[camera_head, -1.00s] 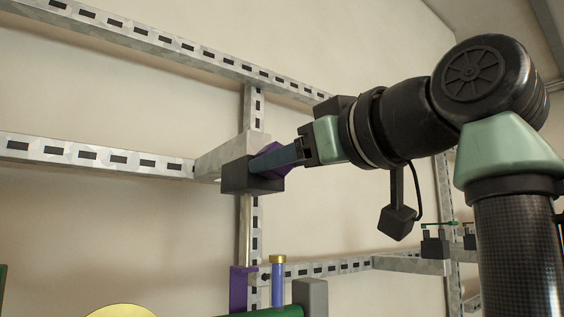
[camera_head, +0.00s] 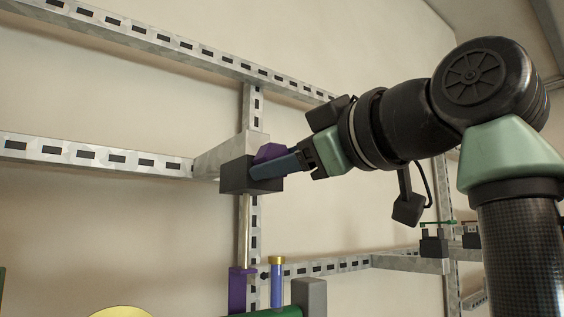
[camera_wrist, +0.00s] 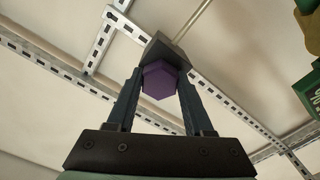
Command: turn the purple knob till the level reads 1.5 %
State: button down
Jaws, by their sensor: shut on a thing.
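The purple knob (camera_head: 270,152) sits on the front of a dark block (camera_head: 237,174) fixed to the metal rail frame. In the wrist view the knob (camera_wrist: 159,79) is a purple hexagonal piece between my two fingers, with the dark block (camera_wrist: 166,50) behind it. My gripper (camera_head: 262,166) is shut on the knob, one finger on each side, and tilted. In the head view the near finger covers part of the knob and block. I see no level readout in either view.
Slotted metal rails (camera_head: 95,155) run along the pale wall. Below the block are a purple bracket (camera_head: 237,290), a blue post with a gold cap (camera_head: 277,283), a grey block (camera_head: 310,296) and a yellow round thing (camera_head: 120,313). The wall area at left is clear.

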jog(key=shift+f, duration=0.1)
jog(key=shift+c, duration=1.4)
grip_release()
jog(key=b+v, duration=0.6)
jog(key=v, duration=0.7)
